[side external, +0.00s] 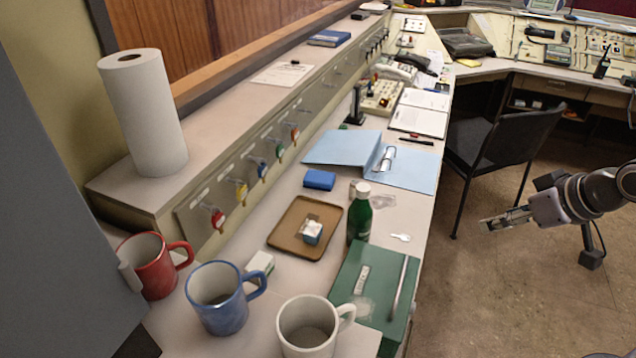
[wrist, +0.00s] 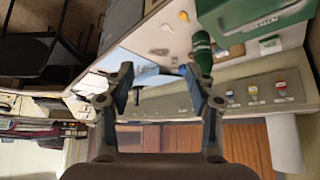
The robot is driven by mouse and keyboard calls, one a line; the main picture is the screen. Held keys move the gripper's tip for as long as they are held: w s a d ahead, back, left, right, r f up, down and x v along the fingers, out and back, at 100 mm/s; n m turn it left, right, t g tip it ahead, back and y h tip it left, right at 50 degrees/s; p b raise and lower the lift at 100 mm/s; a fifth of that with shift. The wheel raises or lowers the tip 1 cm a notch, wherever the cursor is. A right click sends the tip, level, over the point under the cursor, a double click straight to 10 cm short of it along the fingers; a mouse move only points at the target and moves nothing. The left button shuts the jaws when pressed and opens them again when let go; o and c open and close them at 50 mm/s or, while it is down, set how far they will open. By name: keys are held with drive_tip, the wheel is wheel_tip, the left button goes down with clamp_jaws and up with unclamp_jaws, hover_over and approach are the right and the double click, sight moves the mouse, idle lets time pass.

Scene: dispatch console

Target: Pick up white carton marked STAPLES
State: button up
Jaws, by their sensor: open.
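A small white carton (side external: 261,263) with a green side stands on the counter behind the blue mug. The print on both is too small to read, so I cannot tell which is marked STAPLES. My gripper (side external: 506,219) is open and empty. It hangs over the floor to the right of the counter, well apart from both boxes. In the wrist view its two fingers (wrist: 162,88) are spread, with the counter beyond them.
A green bottle (side external: 359,215) and green metal box (side external: 372,285) stand near the counter's front edge. Red (side external: 152,267), blue (side external: 220,300) and white (side external: 308,325) mugs crowd the near end. A paper towel roll (side external: 146,115) stands on the ledge. A black chair (side external: 500,150) stands behind my gripper.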

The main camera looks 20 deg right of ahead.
drive_tip(key=o, duration=0.6)
